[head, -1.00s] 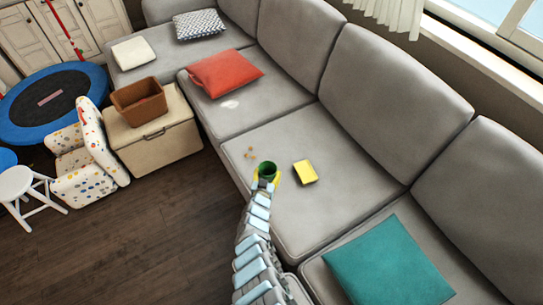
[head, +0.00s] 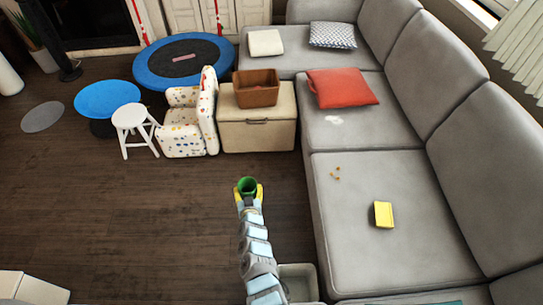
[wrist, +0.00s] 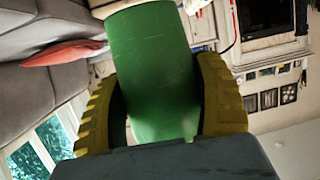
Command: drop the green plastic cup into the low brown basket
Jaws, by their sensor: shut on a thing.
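The green plastic cup (head: 246,186) is held at the end of my arm, over the dark wood floor left of the sofa. My gripper (head: 249,195) is shut on it. In the wrist view the cup (wrist: 152,70) fills the middle, between the two yellow fingers of my gripper (wrist: 155,105). The low brown basket (head: 257,96) stands on a cream storage box, further back than the cup and almost in line with it. The cup is apart from the basket.
The cream storage box (head: 257,135) has the spotted child's armchair (head: 188,120) on its left and the grey sofa (head: 380,165) on its right. A white stool (head: 132,117) and blue trampoline (head: 184,60) stand further left. The floor (head: 190,215) before the box is clear.

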